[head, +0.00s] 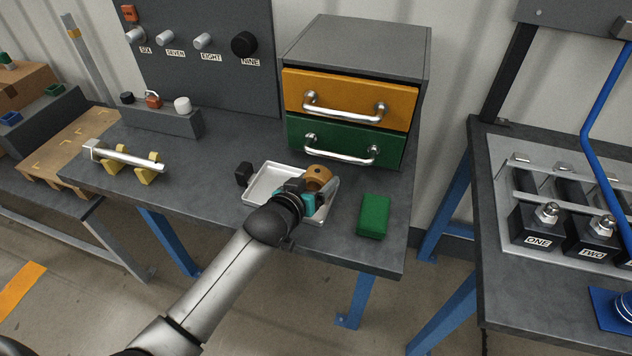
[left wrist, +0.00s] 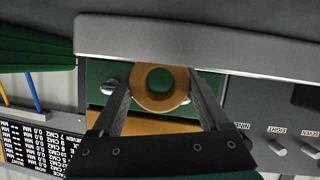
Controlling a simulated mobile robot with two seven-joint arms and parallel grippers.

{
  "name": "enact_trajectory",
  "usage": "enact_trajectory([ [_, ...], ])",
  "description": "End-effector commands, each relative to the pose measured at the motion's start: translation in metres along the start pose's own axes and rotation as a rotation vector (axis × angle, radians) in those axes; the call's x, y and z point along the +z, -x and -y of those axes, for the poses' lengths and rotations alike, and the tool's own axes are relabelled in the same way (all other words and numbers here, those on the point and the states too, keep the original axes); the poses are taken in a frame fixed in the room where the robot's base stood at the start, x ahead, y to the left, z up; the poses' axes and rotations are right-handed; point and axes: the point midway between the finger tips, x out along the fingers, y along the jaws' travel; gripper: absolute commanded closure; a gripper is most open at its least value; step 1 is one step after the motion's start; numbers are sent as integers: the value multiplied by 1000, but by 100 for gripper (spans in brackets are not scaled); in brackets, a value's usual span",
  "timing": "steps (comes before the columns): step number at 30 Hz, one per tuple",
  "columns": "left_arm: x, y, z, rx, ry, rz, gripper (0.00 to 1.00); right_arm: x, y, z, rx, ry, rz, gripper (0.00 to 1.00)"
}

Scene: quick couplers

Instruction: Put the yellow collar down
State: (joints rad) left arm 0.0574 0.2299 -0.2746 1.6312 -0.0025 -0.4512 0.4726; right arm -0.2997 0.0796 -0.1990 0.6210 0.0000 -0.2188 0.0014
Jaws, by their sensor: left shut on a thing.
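The yellow collar (head: 318,174) is an orange-yellow ring with a round hole. My left gripper (head: 321,187) is shut on it, at the right part of a shallow white tray (head: 258,193). In the left wrist view the collar (left wrist: 145,98) sits between the two finger ends (left wrist: 163,85), its hole facing the camera. I cannot tell whether the collar touches the tray or is just above it. My wrist hides part of the tray. My right gripper is not in view.
A cabinet with orange and green drawers (head: 350,100) stands behind. A metal rod (head: 125,155) rests on yellow supports at left. Table between is clear.

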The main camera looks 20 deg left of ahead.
Motion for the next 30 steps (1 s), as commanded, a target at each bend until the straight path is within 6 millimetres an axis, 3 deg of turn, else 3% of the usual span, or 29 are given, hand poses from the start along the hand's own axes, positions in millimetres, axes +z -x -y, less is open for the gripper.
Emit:
enact_trajectory([
  [4, 2, -1, 0, 0, 0, -2, 89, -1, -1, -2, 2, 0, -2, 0],
  [5, 3, -1, 1, 0, 0, 1, 21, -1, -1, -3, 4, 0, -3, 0],
  [10, 2, -1, 1, 0, 0, 1, 2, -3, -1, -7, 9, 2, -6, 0],
  [20, -2, 1, 0, 0, 0, -1, 0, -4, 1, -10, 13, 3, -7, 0],
  [30, -1, 48, 0, -1, 0, 3, 0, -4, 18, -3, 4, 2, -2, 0],
])
